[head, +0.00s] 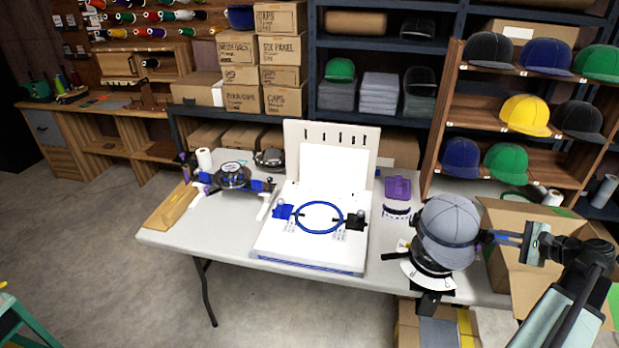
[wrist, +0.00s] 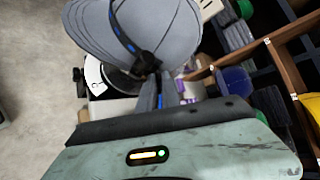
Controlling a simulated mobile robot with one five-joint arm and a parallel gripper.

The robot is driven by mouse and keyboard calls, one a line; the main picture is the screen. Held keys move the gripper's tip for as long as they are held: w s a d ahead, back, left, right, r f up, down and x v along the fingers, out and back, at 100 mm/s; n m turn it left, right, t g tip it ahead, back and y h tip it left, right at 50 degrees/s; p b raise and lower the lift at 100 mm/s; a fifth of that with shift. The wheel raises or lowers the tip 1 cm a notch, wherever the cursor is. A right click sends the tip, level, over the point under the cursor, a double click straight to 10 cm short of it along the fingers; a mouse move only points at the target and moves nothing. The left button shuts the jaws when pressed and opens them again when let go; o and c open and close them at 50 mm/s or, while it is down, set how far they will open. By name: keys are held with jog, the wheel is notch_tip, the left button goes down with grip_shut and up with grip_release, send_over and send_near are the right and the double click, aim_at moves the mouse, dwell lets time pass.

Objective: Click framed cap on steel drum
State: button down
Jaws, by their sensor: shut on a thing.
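The framed cap (head: 449,225) is grey, with a dark band carrying blue marks around its lower part. It sits over or on the drum (head: 431,262) at the table's right end; the cap hides most of the drum. I cannot tell whether the frame is seated on it. My gripper (head: 484,237) reaches in from the right and is shut on the cap's frame at its right side. In the wrist view the cap (wrist: 135,28) fills the top, its band running down to my fingertips (wrist: 166,88). Part of the drum (wrist: 122,80) shows below.
A white board with a blue hoop (head: 318,217) stands mid-table. A purple item (head: 398,188) lies behind the cap. A black clamp device (head: 232,176) is at left. An open cardboard box (head: 507,262) is beneath my arm, and a cap shelf (head: 478,138) stands behind.

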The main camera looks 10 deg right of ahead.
dwell(0.5)
notch_tip(320, 180, down, 8)
jog(key=w+b, duration=0.1)
jog(key=b, duration=0.7)
jog(key=shift+w+d, duration=0.2)
jog(key=shift+d, duration=0.05)
jog(key=p+v, duration=0.3)
jog(key=v, duration=0.4)
jog(key=shift+s+d, duration=0.25)
jog(key=shift+s, duration=0.2)
dwell(0.3)
